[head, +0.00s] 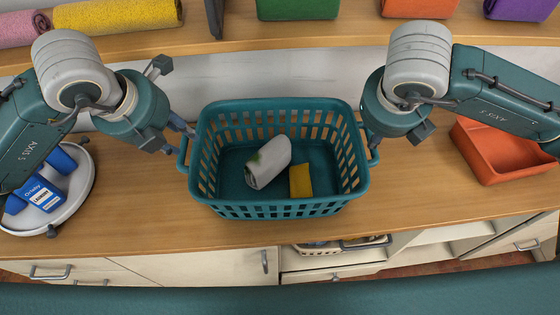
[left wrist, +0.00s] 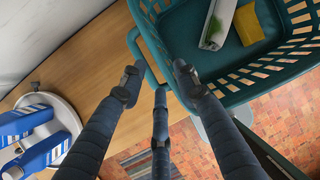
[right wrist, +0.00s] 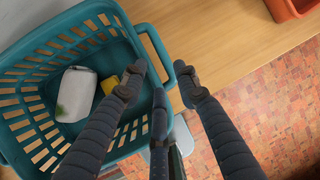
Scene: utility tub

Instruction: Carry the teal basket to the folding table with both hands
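The teal basket (head: 280,208) stands upright on the wooden counter, with a grey-white roll-like item (head: 268,162) and a yellow block (head: 301,181) inside. My left gripper (head: 184,132) is at the basket's left handle (head: 183,156). In the left wrist view its fingers (left wrist: 158,78) are spread, with the handle (left wrist: 141,52) between and just beyond them. My right gripper (head: 370,138) is at the right handle (head: 374,155). In the right wrist view its fingers (right wrist: 160,80) are spread on either side of that handle (right wrist: 156,48). I cannot tell whether any finger touches. No folding table is recognisable.
A round white tray (head: 80,190) with blue packages (head: 42,190) stands left of the basket. An orange bin (head: 495,155) stands at the right. A back shelf (head: 230,42) holds rolled towels and coloured bins. Cabinets with drawers (head: 190,267) lie below the counter's front edge.

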